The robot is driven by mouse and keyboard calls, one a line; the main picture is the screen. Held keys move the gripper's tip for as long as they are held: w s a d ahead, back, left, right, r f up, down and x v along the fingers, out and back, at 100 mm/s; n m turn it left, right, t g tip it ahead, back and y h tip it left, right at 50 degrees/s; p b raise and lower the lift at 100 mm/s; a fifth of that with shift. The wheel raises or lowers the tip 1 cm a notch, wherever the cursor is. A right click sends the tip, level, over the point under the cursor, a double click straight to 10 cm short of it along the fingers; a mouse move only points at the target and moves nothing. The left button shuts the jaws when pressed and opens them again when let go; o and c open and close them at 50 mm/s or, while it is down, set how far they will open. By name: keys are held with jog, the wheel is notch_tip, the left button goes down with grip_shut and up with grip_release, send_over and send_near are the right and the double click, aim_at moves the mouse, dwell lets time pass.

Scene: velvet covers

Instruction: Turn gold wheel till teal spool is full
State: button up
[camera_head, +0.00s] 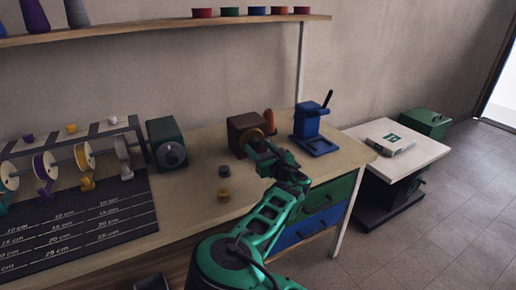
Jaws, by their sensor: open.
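A brown box-shaped device (243,125) stands on the workbench, right of centre. A gold-brown wheel (255,137) shows on its front, partly hidden by my gripper. A copper-coloured disc (269,121) stands upright at its right side. My gripper (262,148) is open, with its fingers right at the front wheel. From this view I cannot tell whether they touch it or are around its rim. I cannot make out a teal spool; a bit of teal shows at the left edge, cut off by the frame.
A blue press (314,130) with a black lever stands close right of the brown device. A dark green box with a dial (167,144) stands left. A spool rack (83,150) and black measuring mat (75,232) fill the left.

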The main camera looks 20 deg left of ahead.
jog(key=shift+w+a, duration=0.15)
jog(key=shift+a, duration=0.05)
jog(key=c, duration=1.1)
jog(key=shift+o, duration=0.2)
jog(key=shift+m, duration=0.3)
